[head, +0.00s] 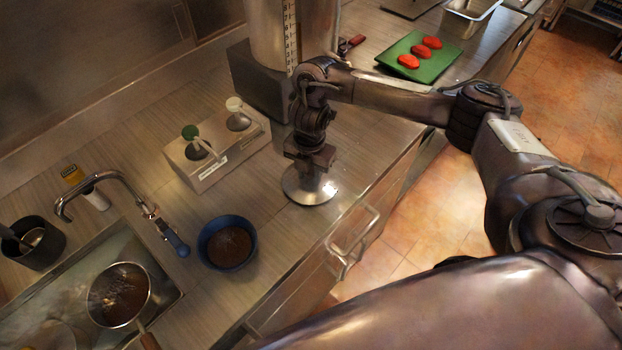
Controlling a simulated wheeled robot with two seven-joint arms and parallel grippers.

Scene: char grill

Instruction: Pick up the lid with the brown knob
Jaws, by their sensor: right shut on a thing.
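A round shiny metal lid (308,190) is near the front edge of the counter, right of the blue bowl. My right gripper (309,166) points down over its middle and is shut on it from above. The knob is hidden by the gripper, so I cannot see its colour. I cannot tell whether the lid touches the counter or hangs just above it. My left gripper is not in view.
A blue bowl (227,262) with brown contents stands left of the lid. Behind are a two-pump dispenser (213,172), a faucet (100,178) and a metal cylinder (270,40). A pan (118,295) sits at the sink. A green board (447,60) holds red pieces.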

